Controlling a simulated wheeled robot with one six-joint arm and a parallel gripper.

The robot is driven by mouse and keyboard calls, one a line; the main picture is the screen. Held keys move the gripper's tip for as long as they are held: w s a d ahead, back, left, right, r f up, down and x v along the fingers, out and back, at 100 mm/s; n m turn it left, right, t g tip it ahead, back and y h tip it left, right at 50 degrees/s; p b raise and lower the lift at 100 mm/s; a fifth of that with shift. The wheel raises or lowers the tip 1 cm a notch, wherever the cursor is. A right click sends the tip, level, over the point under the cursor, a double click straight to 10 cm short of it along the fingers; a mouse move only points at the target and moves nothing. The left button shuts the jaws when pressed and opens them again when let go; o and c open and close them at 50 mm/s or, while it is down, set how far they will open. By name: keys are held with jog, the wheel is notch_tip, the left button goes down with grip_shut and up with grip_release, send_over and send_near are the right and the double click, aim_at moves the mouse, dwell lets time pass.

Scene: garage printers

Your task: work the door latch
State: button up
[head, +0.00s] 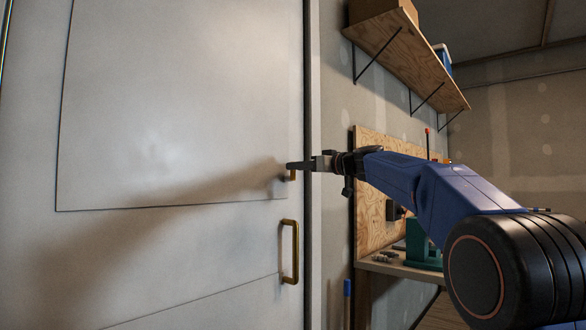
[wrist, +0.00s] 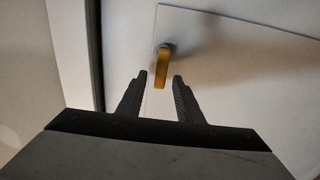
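The door (head: 180,130) is pale and panelled and fills the left of the head view. Its brass latch (wrist: 163,68) shows in the wrist view just past my fingertips, pointing toward the gap between them. In the head view the latch (head: 292,176) is mostly hidden behind my gripper (head: 291,166). In the wrist view my gripper (wrist: 162,78) is open, with one finger to each side of the latch's line. I cannot tell whether either finger touches it. A brass pull handle (head: 295,252) is fixed on the door below the latch.
A wooden shelf (head: 405,50) with boxes is on the wall at upper right. The space before the door is clear.

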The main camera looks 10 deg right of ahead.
jog(key=shift+x, duration=1.5)
grip_shut()
